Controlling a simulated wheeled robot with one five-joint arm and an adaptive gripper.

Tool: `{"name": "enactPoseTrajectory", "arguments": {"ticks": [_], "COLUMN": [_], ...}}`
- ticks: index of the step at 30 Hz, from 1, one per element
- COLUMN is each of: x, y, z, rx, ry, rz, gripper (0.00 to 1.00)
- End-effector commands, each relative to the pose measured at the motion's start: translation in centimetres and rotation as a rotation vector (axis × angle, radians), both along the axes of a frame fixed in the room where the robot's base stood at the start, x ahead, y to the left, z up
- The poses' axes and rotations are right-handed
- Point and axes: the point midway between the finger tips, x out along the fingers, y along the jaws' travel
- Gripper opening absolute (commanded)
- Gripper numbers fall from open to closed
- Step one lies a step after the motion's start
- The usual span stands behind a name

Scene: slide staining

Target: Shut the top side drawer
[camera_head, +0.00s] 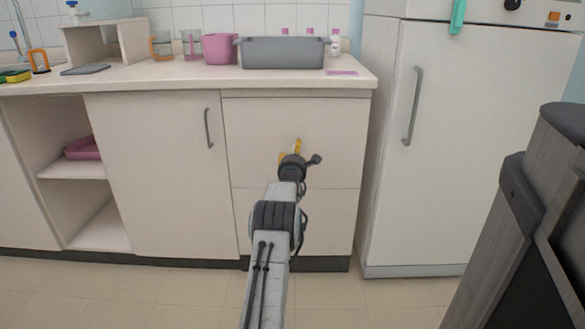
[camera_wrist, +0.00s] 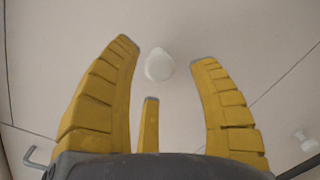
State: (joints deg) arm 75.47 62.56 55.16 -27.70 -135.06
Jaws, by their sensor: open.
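The top side drawer (camera_head: 262,128) is the upper of two pale fronts at the right end of the counter unit. In the head view its front looks about flush with the unit, and I cannot tell whether a small gap is left. My gripper (camera_head: 290,152) is in front of it, with yellow fingers pointing at it. In the wrist view my gripper (camera_wrist: 166,52) is open and empty, and a round white knob (camera_wrist: 159,65) on a pale front shows between and just beyond the fingertips. Contact cannot be told. My gripper and arm hide the knob in the head view.
A lower drawer front (camera_head: 325,220) is below. A cabinet door with a grey handle (camera_head: 208,128) is to the left, and a white fridge (camera_head: 460,150) to the right. A grey tub (camera_head: 282,54) and pink pot (camera_head: 219,48) stand on the counter (camera_head: 180,80). Floor in front is clear.

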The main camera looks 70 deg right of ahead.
Motion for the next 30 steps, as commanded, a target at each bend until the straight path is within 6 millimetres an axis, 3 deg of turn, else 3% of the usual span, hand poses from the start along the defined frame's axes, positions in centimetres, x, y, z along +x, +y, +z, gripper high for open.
{"name": "enactPoseTrajectory", "arguments": {"ticks": [21, 30], "x": [-1.6, -2.1], "y": [6.6, 8.5], "z": [-0.1, 0.0], "rx": [0.003, 0.001], "ry": [0.001, 0.000], "rz": [0.001, 0.001], "gripper": [0.55, 0.55]}}
